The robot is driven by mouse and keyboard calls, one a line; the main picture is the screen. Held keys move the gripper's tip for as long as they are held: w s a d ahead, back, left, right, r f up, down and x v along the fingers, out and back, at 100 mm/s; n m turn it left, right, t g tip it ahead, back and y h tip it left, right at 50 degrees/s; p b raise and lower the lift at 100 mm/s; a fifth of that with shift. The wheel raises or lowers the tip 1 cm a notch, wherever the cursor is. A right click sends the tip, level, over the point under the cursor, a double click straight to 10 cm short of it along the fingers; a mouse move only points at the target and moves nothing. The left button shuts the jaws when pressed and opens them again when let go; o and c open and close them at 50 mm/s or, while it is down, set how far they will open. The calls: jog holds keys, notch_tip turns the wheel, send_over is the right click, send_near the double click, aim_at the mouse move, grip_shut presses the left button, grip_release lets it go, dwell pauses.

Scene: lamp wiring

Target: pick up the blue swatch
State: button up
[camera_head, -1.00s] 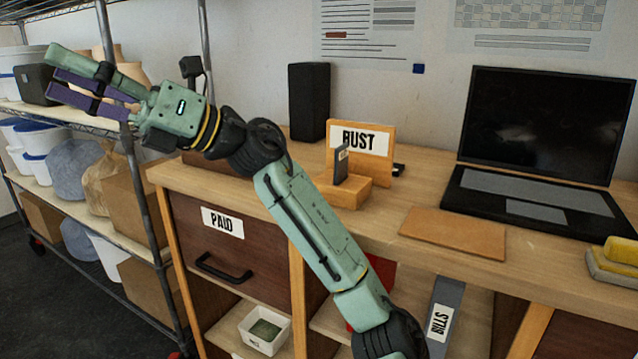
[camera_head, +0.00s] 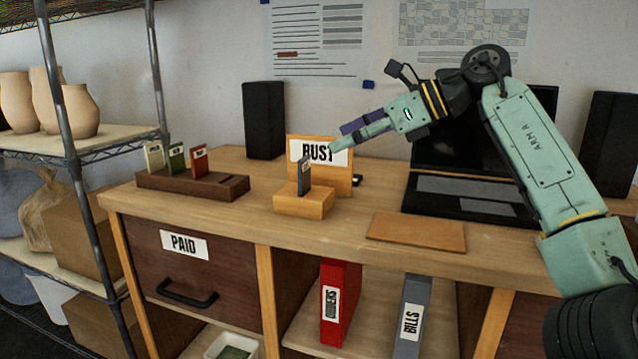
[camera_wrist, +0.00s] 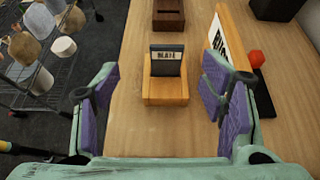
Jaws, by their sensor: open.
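A blue-grey swatch (camera_head: 304,176) with a white label stands upright in a small light-wood block (camera_head: 312,202) on the desk. In the wrist view, the swatch (camera_wrist: 167,62) sits in its block (camera_wrist: 165,92) in the middle, its label facing me. My gripper (camera_head: 345,137) is above and to the right of the swatch in the head view, apart from it. In the wrist view, my gripper (camera_wrist: 160,74) is open and empty, one finger on either side of the swatch's line. Cream, green and red swatches (camera_head: 199,161) stand in a dark rack (camera_head: 236,187).
A wooden "RUST" sign (camera_head: 345,176) stands close behind the block, near my right finger in the wrist view. A laptop (camera_head: 466,188) and a tan board (camera_head: 417,231) lie to the right. A black speaker (camera_head: 264,120) stands behind. The desk just in front of the block is clear.

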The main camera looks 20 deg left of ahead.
aim_at(306, 158)
jog(key=x, duration=0.5)
jog(key=shift+w+d+f, duration=0.1)
jog(key=shift+w+f, duration=0.05)
jog(key=shift+w+p+x, duration=0.2)
jog(key=shift+p+x, duration=0.15)
jog(key=shift+x, duration=1)
jog(key=shift+w+p+x, duration=0.15)
jog(key=shift+p+x, duration=0.2)
jog(key=shift+x, duration=1)
jog(key=shift+c, duration=0.4)
jog(key=c, duration=1.2)
